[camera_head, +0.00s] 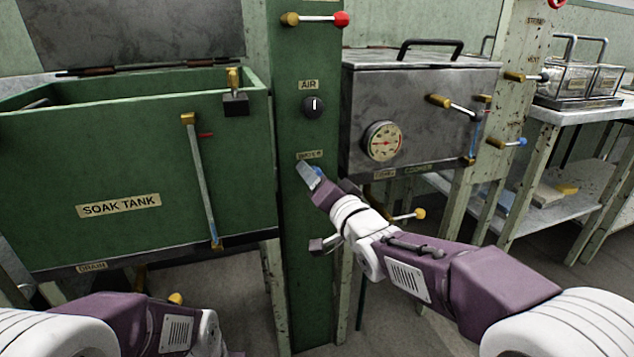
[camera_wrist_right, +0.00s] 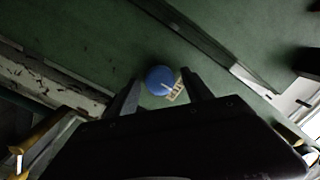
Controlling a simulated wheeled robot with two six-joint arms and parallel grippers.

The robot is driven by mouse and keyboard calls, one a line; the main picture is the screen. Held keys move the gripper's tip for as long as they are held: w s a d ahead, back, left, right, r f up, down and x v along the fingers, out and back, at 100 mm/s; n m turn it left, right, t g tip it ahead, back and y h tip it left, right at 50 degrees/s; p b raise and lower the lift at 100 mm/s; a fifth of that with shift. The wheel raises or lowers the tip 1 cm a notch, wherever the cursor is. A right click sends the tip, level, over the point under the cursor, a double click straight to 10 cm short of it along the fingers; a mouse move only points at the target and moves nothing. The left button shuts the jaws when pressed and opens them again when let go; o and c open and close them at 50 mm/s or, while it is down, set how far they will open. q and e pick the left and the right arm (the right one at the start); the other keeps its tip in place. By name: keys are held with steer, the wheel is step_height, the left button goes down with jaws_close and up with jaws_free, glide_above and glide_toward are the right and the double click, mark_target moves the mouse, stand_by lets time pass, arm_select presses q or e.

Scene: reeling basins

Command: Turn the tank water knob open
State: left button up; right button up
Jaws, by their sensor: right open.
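The blue knob (camera_wrist_right: 160,79) sits on the green panel, with a small paper label (camera_wrist_right: 175,91) beside it. The knob has a pale pointer mark. In the head view my right gripper (camera_head: 307,173) is at the green post, just below that label (camera_head: 310,155), and hides most of the knob; a bit of blue shows beside the finger. In the wrist view my right gripper (camera_wrist_right: 161,88) is open, with one finger on each side of the knob. I cannot tell whether the fingers touch it. My left arm shows at the lower left, but its gripper is out of view.
A black AIR knob (camera_head: 314,106) is above on the same post (camera_head: 300,60). The green soak tank (camera_head: 60,150) stands left. A metal cooker box (camera_head: 420,90) with a gauge (camera_head: 382,141) stands right. A red-ended lever (camera_head: 340,19) sticks out at the top.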

jaws_close()
steer(key=shift+s+a+n+g+h+p, duration=0.1)
steer(key=shift+n+h+p, duration=0.4)
steer(key=shift+n, duration=2.3)
steer(key=shift+w+a+n+g+h+p, duration=0.1)
steer(key=shift+n+p, duration=0.75)
steer(key=shift+n, duration=1.95)
steer(key=shift+s+n+g+h+p, duration=0.1)
steer(key=shift+n+h+p, duration=0.4)
steer(key=shift+n, duration=2.3)
